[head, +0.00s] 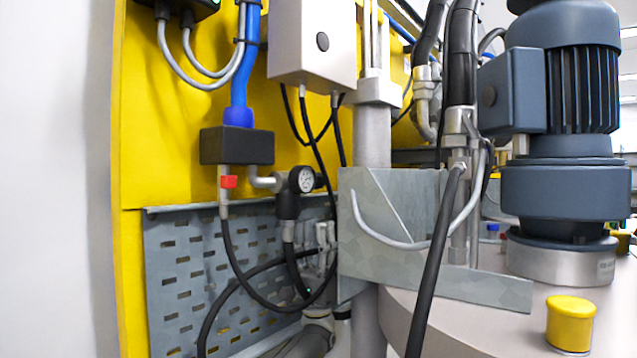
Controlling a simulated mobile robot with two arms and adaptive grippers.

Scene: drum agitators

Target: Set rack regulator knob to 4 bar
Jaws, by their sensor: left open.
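The rack regulator (288,207) is a small black body with a round white-faced gauge (305,180), mounted in front of the yellow panel. A dark part beside the gauge may be its knob, but I cannot tell for sure. The gauge's needle is too small to read. My left gripper (325,233) is below and to the right of the gauge, pointing up. It is open, looks empty and is apart from the gauge. A grey bracket plate covers part of the space to its right. My right gripper is not in view.
Black hoses (235,265) loop in front of the slotted grey panel (180,280) and near my left arm. The grey bracket plate (385,225) stands close on the right. A blue-grey motor (565,110) and a yellow cap (571,323) stand on the drum lid.

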